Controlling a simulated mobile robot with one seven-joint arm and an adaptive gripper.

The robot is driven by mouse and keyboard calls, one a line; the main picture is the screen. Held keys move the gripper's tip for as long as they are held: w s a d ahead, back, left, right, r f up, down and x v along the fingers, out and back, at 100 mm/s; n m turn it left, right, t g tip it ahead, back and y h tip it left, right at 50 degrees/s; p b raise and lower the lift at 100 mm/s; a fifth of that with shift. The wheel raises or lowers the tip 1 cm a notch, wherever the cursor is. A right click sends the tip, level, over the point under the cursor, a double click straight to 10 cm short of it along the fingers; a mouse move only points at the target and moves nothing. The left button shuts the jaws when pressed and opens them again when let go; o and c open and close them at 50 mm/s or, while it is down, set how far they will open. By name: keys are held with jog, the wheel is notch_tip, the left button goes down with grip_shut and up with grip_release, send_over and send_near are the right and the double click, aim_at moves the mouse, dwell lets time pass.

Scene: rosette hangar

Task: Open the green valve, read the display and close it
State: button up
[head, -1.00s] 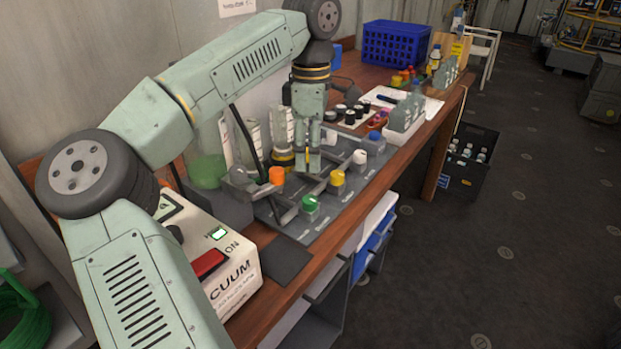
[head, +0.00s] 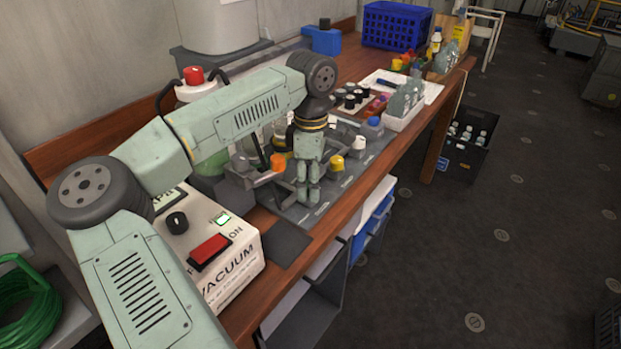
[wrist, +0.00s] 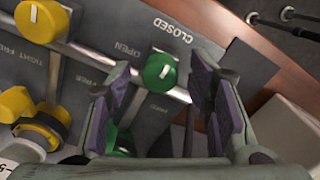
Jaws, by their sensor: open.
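The green valve knob (wrist: 160,70) shows in the wrist view between my two open fingers, with a short white mark on its top. The labels OPEN (wrist: 127,48) and CLOSED (wrist: 172,30) are printed on the grey panel beside it. I cannot tell surely which label the mark points at. My gripper (head: 308,194) is open and points down over the valve panel; it hides the green knob in the head view. On the white VACUUM box (head: 232,272), a dark-framed panel (head: 168,199) is partly hidden by my arm, its reading not legible.
An orange knob (head: 278,162) and a yellow knob (head: 337,162) stand close to my gripper. The box carries a red switch (head: 210,250) and a small green-lit window (head: 222,219). A bottle rack (head: 403,120) stands farther right. The aisle floor is clear.

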jog(key=shift+c, duration=0.2)
grip_shut()
dwell(0.3)
jog(key=shift+n+b, duration=0.4)
jog(key=n+b, duration=0.2)
jog(key=shift+f+n, duration=0.15)
jog(key=shift+n, duration=0.25)
jog(key=n+b, duration=0.3)
jog(key=n, duration=0.2)
jog(key=shift+w+a+n, duration=0.1)
jog(key=shift+n, duration=0.2)
jog(key=n+b, duration=0.2)
jog(key=n, duration=0.2)
jog(key=n+b, duration=0.1)
jog(key=n, duration=0.3)
jog(key=shift+n, duration=0.3)
